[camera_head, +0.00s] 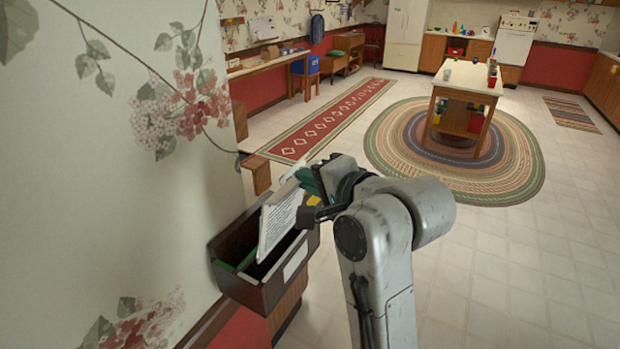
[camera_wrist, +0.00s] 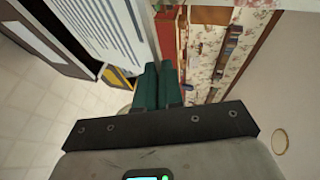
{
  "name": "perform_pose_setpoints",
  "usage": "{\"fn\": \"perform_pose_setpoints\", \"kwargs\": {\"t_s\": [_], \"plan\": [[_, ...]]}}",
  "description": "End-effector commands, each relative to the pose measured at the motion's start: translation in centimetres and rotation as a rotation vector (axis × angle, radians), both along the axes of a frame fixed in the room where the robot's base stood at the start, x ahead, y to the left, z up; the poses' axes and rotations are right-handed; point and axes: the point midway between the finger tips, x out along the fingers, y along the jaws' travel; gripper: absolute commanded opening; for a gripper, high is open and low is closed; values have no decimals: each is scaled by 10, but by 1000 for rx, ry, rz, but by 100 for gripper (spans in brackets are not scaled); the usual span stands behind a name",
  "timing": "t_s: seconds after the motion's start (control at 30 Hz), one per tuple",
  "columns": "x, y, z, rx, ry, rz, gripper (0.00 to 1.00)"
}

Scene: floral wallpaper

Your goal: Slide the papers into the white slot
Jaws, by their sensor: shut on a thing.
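The papers (camera_head: 281,215), a white printed sheet or stack, are tilted upright, with their lower part inside a dark brown wall box (camera_head: 232,243) and their top above its rim. The box has a white label (camera_head: 295,261) on its front; I see no separate white slot. My gripper (camera_head: 311,181), with green fingers, is shut on the upper edge of the papers, above the right end of the box. In the wrist view the papers (camera_wrist: 118,28) pass left of my green fingers (camera_wrist: 158,84), and the box with its white panel (camera_wrist: 32,32) is at upper left. The papers' lower edge is hidden.
Something green (camera_head: 246,261) lies inside the box. A yellow piece (camera_head: 314,200) shows beside the papers, below my fingers. The floral wall (camera_head: 110,200) is close on the left. Open tiled floor lies right; a kitchen island (camera_head: 465,80) stands far off on a round rug.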

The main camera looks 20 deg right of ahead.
Motion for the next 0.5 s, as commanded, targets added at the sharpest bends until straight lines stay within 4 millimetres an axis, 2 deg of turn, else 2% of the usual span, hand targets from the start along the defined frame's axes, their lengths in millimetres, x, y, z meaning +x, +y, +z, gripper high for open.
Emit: {"fn": "perform_pose_setpoints", "kwargs": {"t_s": [0.5], "plan": [[-1,0,-28,1,-1,1,0]]}}
